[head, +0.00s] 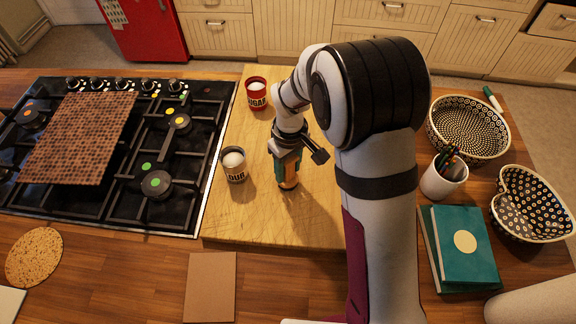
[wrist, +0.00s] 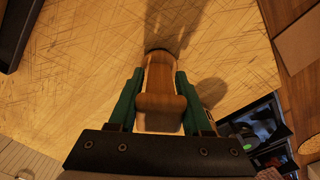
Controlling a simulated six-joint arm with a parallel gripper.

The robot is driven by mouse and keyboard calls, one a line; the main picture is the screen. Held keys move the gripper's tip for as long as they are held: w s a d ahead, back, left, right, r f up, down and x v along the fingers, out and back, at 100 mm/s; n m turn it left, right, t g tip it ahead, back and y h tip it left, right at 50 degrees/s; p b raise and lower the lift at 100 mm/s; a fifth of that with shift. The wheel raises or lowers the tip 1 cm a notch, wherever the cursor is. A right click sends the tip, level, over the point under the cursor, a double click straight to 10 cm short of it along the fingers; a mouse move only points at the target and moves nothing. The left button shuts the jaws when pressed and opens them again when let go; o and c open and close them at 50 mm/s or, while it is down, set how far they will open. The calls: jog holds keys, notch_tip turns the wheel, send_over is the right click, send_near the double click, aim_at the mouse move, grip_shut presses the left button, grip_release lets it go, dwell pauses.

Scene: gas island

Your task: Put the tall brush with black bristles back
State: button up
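A wooden-handled brush (head: 288,184) is upright between the fingers of my gripper (head: 287,168), over the light wooden board.
On the board (head: 262,215) stand a white flour tin (head: 235,171) and a red sugar tin (head: 257,100). A black gas hob (head: 190,150) lies left. At right are a cup (head: 436,183) of pens or tools, patterned bowls (head: 468,157) and teal books (head: 470,265). The board's front is clear.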

jog(key=o, duration=0.4)
jog(key=shift+o, duration=0.2)
jog(key=r, duration=1.2)
jog(key=shift+d+r, duration=0.2)
jog(key=shift+r, duration=0.05)
jog(key=s+d+m, duration=0.3)
jog(key=s+m, duration=0.2)
jog(key=s, duration=0.3)
jog(key=s+d+r+m+y, duration=0.1)
jog(key=s+d+m, duration=0.2)
jog(key=s, duration=0.5)
jog(key=s+d+r+m, duration=0.1)
jog(key=s+d+m, duration=0.3)
jog(key=s+m, duration=0.2)
jog(key=s, duration=0.2)
jog(key=shift+s+m+y, duration=0.3)
jog(key=shift+s, duration=0.1)
